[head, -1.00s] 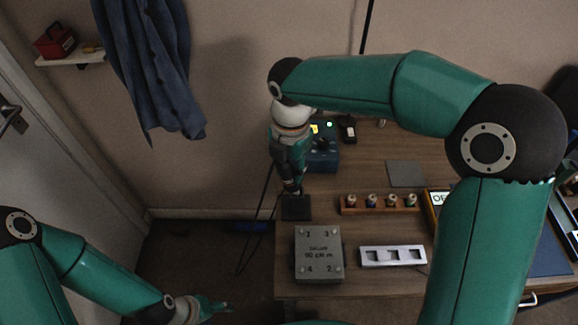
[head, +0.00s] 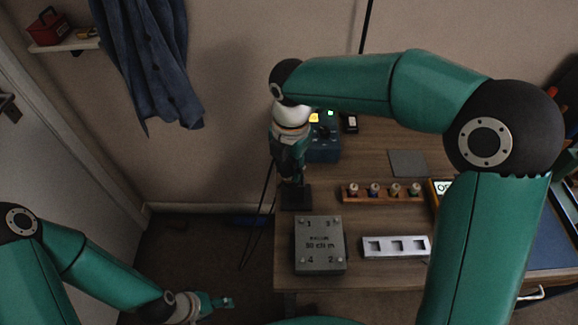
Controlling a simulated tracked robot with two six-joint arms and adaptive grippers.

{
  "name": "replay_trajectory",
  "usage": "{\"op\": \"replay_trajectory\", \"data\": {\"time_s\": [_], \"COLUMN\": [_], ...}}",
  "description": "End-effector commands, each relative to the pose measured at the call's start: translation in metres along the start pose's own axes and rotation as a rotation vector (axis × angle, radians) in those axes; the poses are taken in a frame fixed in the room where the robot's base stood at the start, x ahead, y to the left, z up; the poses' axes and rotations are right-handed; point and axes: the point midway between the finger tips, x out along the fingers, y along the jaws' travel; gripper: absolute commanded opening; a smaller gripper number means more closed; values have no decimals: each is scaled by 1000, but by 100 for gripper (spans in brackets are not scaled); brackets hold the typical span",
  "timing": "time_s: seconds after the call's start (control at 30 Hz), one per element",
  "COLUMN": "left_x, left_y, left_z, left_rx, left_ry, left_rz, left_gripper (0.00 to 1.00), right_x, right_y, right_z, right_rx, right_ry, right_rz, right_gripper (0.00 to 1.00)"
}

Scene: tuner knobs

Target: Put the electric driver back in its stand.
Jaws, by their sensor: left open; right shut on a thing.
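My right gripper (head: 291,170) hangs at the left edge of the desk, pointing down over a small dark square block that looks like the stand (head: 300,200). It is shut on a thin dark thing, probably the electric driver. The thing is mostly hidden by the fingers and hard to make out. Its lower end overlaps the block in the picture; I cannot tell whether it is in the block or just above it. My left gripper (head: 222,302) is open and empty, low over the floor to the left of the desk.
A grey box with numbered corners (head: 320,262) lies just in front of the block. A blue device with lit displays (head: 324,150) stands behind. A wooden rack of small knobs (head: 382,195), a pale slotted tray (head: 396,247) and a grey mat (head: 407,163) are to the right.

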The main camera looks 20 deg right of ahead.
Motion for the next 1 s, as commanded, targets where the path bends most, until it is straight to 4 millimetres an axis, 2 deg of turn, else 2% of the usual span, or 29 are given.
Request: {"op": "replay_trajectory", "data": {"time_s": [0.03, 0.37, 0.4, 0.57, 0.87, 1.0], "left_x": [4, 6, 6, 6, 6, 5], "left_y": [-2, -2, -2, -2, -2, -2], "left_z": [0, 0, 0, 0, 0, 0], "left_rx": [0, 0, 0, 0, 0, 0], "left_ry": [0, 0, 0, 0, 0, 0], "left_rz": [0, 0, 0, 0, 0, 0], "left_gripper": [62, 62, 62, 62, 62, 62], "right_x": [14, 19, 19, 18, 18, 10], "right_y": [-5, -6, -6, -6, -6, -5], "right_z": [-4, -4, -4, -4, -4, -4], "right_rx": [-5, -4, -4, -5, -5, -4], "right_ry": [13, 15, 15, 14, 14, 12], "right_rz": [-26, -28, -29, -29, -29, -25], "right_gripper": [0, 0, 34, 60, 62, 62]}}
